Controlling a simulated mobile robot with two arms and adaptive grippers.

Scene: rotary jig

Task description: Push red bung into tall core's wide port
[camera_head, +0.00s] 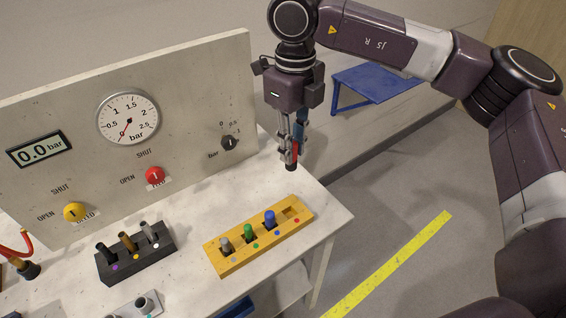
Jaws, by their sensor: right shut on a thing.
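The red bung (293,151) is between the fingers of my right gripper (291,146), which is shut on it. Its dark tip points down, and the fingers hide much of it. They hang in the air above and behind the yellow rack, near the table's right edge. I cannot tell for sure which thing is the tall core; a grey fixture (124,311) with a cylindrical metal part (146,304) is cut off at the bottom edge. No wide port shows clearly.
The yellow rack (216,257) holds grey, green and blue bungs; its red-dotted slot is empty. A black rack (128,271) holds several upright pieces. The gauge panel (190,105) stands behind. Bare tabletop (200,205) lies between panel and racks.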

